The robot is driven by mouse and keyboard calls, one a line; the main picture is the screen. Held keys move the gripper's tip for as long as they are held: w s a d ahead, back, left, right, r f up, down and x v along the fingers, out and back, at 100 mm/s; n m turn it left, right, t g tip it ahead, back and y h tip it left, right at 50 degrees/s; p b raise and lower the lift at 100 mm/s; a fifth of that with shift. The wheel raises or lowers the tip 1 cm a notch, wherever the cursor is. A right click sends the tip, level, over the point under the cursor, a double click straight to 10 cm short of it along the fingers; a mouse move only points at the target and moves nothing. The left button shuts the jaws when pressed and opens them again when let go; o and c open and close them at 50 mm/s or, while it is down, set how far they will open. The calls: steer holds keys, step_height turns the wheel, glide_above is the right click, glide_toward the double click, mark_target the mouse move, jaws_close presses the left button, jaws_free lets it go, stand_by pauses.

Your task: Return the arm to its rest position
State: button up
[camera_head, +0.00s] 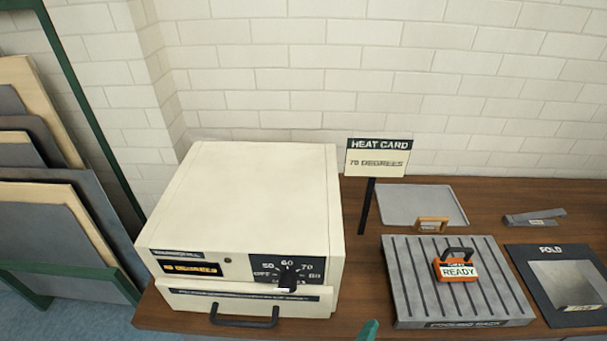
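My gripper does not show clearly in the head view. A small teal tip (368,331) pokes up at the bottom edge, and I cannot tell whether it is part of my arm. A cream heater box (245,195) stands on the wooden bench, with its front drawer (240,299) and dark handle seemingly shut. Its black dial (288,278) sits under the numbers; its exact setting is hard to read. An orange block marked READY (458,268) stands on the grey ribbed rack (408,290).
A grey tray (448,197), a stapler-like tool (535,218) and a dark FOLD mat (528,267) lie right. A green-framed rack of panels (45,225) stands left. Bare bench (362,285) lies between box and rack.

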steer(key=s+d+f+m+g, duration=0.3)
steer(key=d+m, duration=0.3)
steer(key=s+d+f+m+g, duration=0.2)
steer(key=s+d+m+g, duration=0.15)
steer(key=d+m, duration=0.3)
steer(key=s+d+f+m+g+y, duration=0.1)
steer(key=s+m+g+y, duration=0.3)
steer(key=s+m, duration=0.6)
steer(key=f+y, duration=0.1)
steer(key=y, duration=0.1)
steer(key=shift+f+m+g+y+b, duration=0.35)
steer(key=shift+f+y, duration=0.05)
